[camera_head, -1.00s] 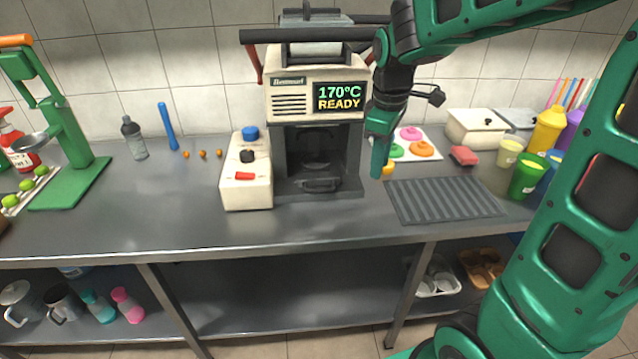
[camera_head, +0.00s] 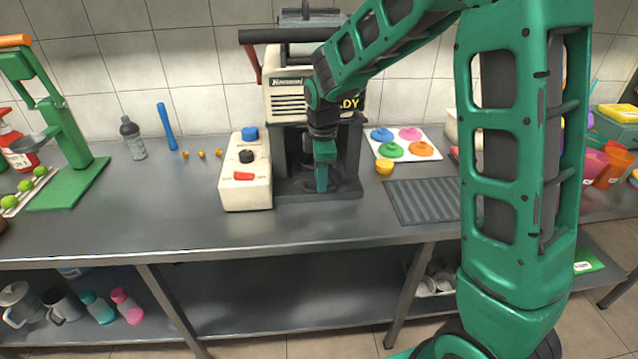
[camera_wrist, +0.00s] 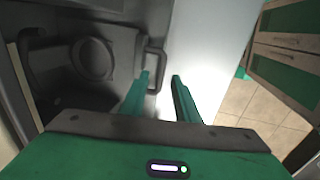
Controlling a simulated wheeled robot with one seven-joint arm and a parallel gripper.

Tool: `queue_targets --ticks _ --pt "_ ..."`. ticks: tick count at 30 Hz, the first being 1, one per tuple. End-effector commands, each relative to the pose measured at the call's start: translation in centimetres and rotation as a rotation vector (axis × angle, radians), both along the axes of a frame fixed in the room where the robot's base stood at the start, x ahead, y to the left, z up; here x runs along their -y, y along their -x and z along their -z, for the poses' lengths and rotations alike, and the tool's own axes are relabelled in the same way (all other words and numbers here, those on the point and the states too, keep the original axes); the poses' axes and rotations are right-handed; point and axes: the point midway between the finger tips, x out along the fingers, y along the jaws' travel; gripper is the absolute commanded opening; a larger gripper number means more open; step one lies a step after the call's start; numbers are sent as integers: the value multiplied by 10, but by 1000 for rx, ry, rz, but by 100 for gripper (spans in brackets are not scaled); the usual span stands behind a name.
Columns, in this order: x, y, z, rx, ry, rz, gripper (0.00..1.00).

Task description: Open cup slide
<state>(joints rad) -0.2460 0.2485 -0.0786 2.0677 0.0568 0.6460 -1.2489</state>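The cream press (camera_head: 292,95) stands against the wall with a dark open bay. The dark cup slide (camera_wrist: 88,88), with a round ring, shows at the left of the wrist view. Its small handle (camera_wrist: 161,62) sticks out at the front. My gripper (camera_head: 322,188) points down at the front of the bay and hides much of the slide in the head view. In the wrist view my gripper (camera_wrist: 160,76) has its two green fingers apart, with the handle showing between the fingertips. I cannot tell whether they touch it.
A control box (camera_head: 246,180) with blue, black and red controls stands left of the bay. A ribbed mat (camera_head: 422,201), a yellow lid (camera_head: 384,167) and a tray (camera_head: 432,139) of coloured lids lie to the right. The counter in front is clear.

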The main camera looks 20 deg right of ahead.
Motion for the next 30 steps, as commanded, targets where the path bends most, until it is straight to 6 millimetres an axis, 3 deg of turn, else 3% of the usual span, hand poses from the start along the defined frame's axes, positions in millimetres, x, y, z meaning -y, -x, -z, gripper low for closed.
queue_targets --ticks 6,17,21,30 --pt "1 -4 21 -1 1 1 29" --pt "1 -4 24 1 0 1 29" --pt "1 -4 24 1 0 1 0" --pt "-1 -4 23 2 -1 0 0"
